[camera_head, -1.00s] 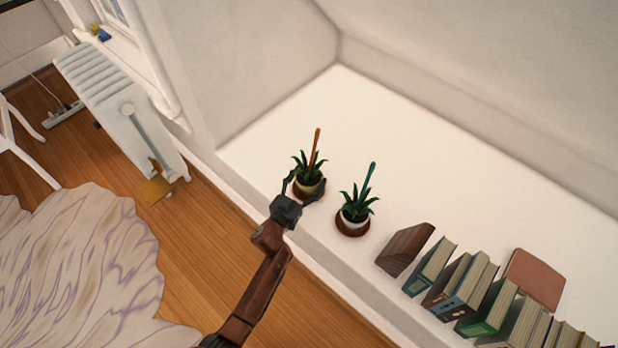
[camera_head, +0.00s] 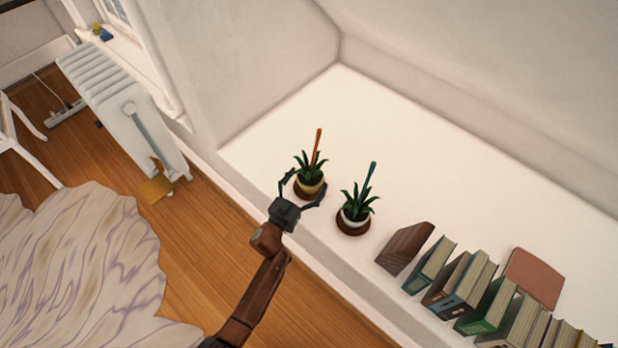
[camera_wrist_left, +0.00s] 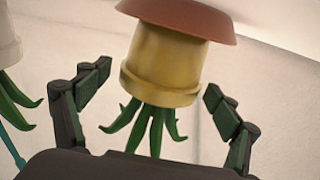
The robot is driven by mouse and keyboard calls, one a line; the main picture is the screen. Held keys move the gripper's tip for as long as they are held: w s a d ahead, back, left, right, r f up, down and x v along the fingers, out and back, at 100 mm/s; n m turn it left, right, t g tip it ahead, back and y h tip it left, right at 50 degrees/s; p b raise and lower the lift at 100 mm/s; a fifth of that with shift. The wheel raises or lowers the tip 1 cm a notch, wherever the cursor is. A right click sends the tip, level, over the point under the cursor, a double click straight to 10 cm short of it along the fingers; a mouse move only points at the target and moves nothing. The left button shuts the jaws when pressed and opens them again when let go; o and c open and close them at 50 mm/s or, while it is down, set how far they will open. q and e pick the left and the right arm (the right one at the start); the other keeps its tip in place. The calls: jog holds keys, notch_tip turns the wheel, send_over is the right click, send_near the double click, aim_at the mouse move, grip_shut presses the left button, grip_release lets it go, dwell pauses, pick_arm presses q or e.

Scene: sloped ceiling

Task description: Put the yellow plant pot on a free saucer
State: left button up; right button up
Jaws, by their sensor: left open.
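The yellow plant pot (camera_head: 310,187) stands upright on a brown saucer (camera_head: 303,194) on the white ledge, with green leaves and an orange stake in it. In the left wrist view the yellow pot (camera_wrist_left: 165,62) and its saucer (camera_wrist_left: 180,18) appear upside down. My left gripper (camera_head: 301,188) is open, its fingers apart on either side near the pot, with clear gaps to it in the wrist view. A white pot (camera_head: 355,216) with a plant and teal stake stands on another brown saucer (camera_head: 352,230) to the right. I see no empty saucer. My right gripper is not in view.
A dark wooden block (camera_head: 405,247) and a row of books (camera_head: 470,285) stand on the ledge to the right, with a reddish-brown flat thing (camera_head: 533,277) behind. The ledge (camera_head: 420,160) behind the pots is clear. A white radiator (camera_head: 115,105) stands at left.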

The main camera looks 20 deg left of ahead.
aim_at(308, 178)
pick_arm(q)
jog(key=shift+s+a+r+p, duration=0.1)
jog(key=shift+s+r+p, duration=0.05)
jog(key=shift+s, duration=0.3)
jog(key=shift+s+a+r+p, duration=0.1)
jog(key=shift+s+r+p, duration=0.05)
jog(key=shift+s, duration=0.3)
jog(key=shift+s+a+p, duration=0.1)
jog(key=shift+s+p, duration=0.3)
jog(key=shift+s, duration=0.55)
jog(key=s, duration=0.2)
jog(key=s+p, duration=0.1)
jog(key=s, duration=0.1)
jog(key=s+a+p, duration=0.1)
jog(key=s, duration=0.1)
jog(key=shift+f, duration=0.1)
jog(key=shift+s+f, duration=0.1)
jog(key=shift+s, duration=0.25)
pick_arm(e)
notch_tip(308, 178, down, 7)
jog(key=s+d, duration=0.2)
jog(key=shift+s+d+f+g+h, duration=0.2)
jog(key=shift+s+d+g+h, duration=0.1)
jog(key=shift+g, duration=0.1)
